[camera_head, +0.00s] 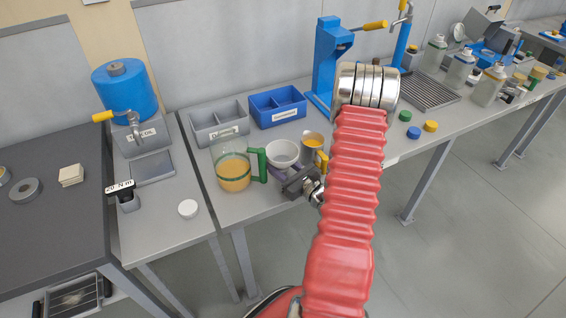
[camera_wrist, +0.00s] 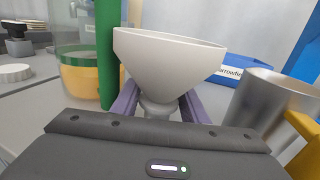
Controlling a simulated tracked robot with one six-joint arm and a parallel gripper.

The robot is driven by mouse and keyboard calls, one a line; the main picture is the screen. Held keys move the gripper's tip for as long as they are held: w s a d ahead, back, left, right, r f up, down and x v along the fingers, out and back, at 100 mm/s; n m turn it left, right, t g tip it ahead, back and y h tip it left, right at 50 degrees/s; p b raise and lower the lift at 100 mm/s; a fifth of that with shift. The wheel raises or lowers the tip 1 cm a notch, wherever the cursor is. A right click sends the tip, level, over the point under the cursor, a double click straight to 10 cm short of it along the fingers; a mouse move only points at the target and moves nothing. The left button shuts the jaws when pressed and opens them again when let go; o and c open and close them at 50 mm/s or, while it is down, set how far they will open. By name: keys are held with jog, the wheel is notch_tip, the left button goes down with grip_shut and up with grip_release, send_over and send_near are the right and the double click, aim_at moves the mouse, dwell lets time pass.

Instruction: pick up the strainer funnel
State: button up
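The strainer funnel (camera_wrist: 165,62) is a pale, wide cone with a narrow neck, upright on the bench. In the head view the funnel (camera_head: 282,153) is between a green-handled jug and a metal cup. My gripper (camera_wrist: 158,105) is low at its near side, its purple fingers apart, one on each side of the neck under the cone. In the head view my gripper (camera_head: 290,181) partly hides the funnel's lower part. The cone hides the fingertips, and I see no clear contact with the neck.
The jug (camera_head: 233,172) with orange contents stands close left; its green handle is beside the funnel. The metal cup (camera_wrist: 264,100) with a yellow handle is close right. Grey (camera_head: 215,131) and blue (camera_head: 277,113) bins stand behind. Bench in front is clear.

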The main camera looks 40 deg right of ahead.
aim_at(275, 154)
jog(key=c, duration=0.4)
jog(key=shift+r, duration=0.15)
notch_tip(275, 154, up, 18)
jog(key=shift+f, duration=0.1)
grip_shut()
dwell(0.4)
dwell(0.5)
